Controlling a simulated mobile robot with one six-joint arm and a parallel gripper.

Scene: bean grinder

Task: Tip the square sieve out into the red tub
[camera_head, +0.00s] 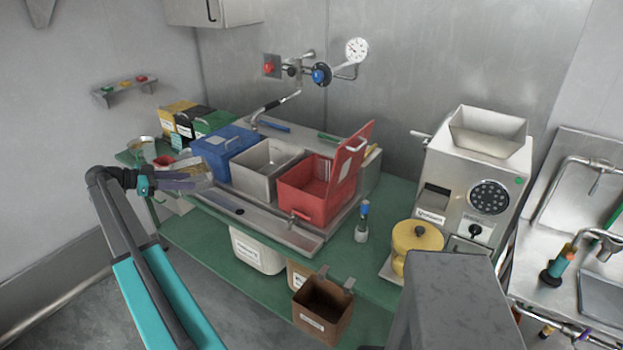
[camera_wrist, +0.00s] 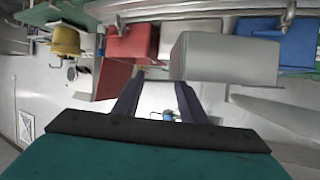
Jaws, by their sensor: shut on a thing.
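The square sieve (camera_head: 193,166) is at the left end of the green bench in the head view, with brownish material showing on it. My gripper (camera_head: 192,184) is shut on it at its near side, and the fingers cover part of it. In the wrist view my two gripper fingers (camera_wrist: 158,82) reach up into the picture; what is between their tips is too small to tell clearly. The red tub (camera_head: 312,190) stands open in the sink area to the right, its red lid raised at its right side. The sieve is well apart from the red tub. The tub also shows in the wrist view (camera_wrist: 130,44).
A blue tub (camera_head: 226,150) and an open grey tub (camera_head: 264,181) stand between the sieve and the red tub. A tap (camera_head: 275,103) rises behind them. A yellow pot (camera_head: 416,246) and a grinder (camera_head: 474,185) are at right. A brown bin (camera_head: 322,309) hangs at the bench front.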

